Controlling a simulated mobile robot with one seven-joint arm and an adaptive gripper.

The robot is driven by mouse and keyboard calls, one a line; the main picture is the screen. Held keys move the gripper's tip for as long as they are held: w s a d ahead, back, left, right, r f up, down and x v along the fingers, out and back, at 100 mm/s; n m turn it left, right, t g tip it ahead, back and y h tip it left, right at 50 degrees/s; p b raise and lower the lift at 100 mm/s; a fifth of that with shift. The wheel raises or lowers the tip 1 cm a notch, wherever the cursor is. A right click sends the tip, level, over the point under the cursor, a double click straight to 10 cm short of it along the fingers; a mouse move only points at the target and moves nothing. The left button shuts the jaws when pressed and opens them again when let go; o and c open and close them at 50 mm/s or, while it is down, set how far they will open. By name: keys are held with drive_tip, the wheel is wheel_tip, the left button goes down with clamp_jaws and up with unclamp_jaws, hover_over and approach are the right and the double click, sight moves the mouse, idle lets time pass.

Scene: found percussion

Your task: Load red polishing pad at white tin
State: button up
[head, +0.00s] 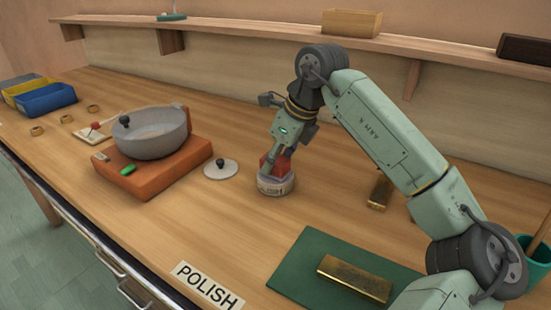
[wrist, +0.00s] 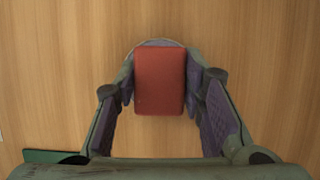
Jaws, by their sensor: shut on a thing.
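My gripper (wrist: 160,92) is shut on the red polishing pad (wrist: 160,80), with one finger on each side of it. In the head view the pad (head: 269,166) is at the round white tin (head: 276,187), which has dark lettering on its side. The pad looks tilted there and its lower end is at the tin's top. I cannot tell whether it touches what is inside. In the wrist view only a pale rim of the tin (wrist: 160,42) shows behind the pad; the rest is hidden.
A white lid with a dark knob (head: 221,169) lies left of the tin. A grey pot (head: 152,133) sits on an orange block further left. A gold bar (head: 354,278) lies on a green mat (head: 297,268) in front; another gold bar (head: 380,192) lies to the right.

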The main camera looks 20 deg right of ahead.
idle(0.3)
drive_tip(key=shift+r+p, duration=2.2)
drive_tip(key=shift+r, duration=1.35)
drive_tip(key=shift+f, duration=0.15)
